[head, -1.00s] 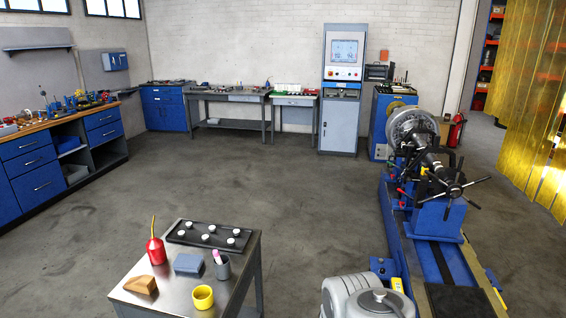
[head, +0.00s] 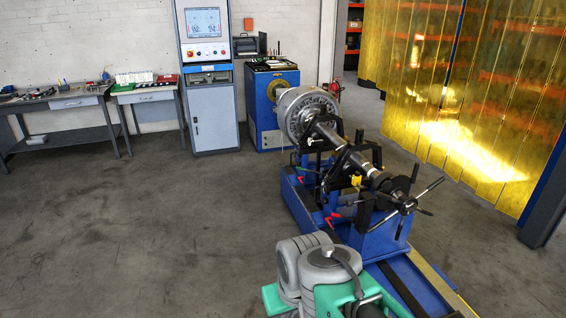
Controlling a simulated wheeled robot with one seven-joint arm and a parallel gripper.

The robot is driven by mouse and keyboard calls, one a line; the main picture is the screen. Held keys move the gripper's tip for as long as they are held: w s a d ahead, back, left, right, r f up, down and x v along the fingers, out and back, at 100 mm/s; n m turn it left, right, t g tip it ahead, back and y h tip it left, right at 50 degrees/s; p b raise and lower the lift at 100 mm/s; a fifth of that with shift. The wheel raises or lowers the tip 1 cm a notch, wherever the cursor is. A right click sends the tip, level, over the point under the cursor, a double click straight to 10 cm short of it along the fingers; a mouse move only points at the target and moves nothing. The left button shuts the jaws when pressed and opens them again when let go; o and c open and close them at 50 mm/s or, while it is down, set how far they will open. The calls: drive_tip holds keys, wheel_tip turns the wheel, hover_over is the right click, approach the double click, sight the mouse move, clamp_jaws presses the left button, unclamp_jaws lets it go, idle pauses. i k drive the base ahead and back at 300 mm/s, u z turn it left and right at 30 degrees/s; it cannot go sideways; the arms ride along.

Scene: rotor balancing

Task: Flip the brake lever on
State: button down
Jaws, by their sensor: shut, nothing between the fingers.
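The blue balancing machine (head: 376,243) stands right of centre, with a silver rotor disc (head: 306,117) and a dark shaft (head: 331,136) held between black supports. A small red-handled lever (head: 333,217) shows on the machine's near left side, and another small red part (head: 303,180) sits farther back. I cannot tell which of these is the brake lever, or its position. A black spoked handwheel (head: 408,203) is at the near end. My grey and green arm links show at the bottom centre, in front of the machine. My gripper is not visible.
A control cabinet with a screen (head: 206,75) stands against the back wall, with workbenches (head: 60,108) to its left. Yellow strip curtains (head: 460,110) hang at the right. The floor (head: 150,230) left of the machine is clear.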

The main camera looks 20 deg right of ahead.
sight(352, 218)
drive_tip(key=z, duration=0.15)
drive_tip(key=i, duration=1.85)
drive_tip(key=z, duration=0.1)
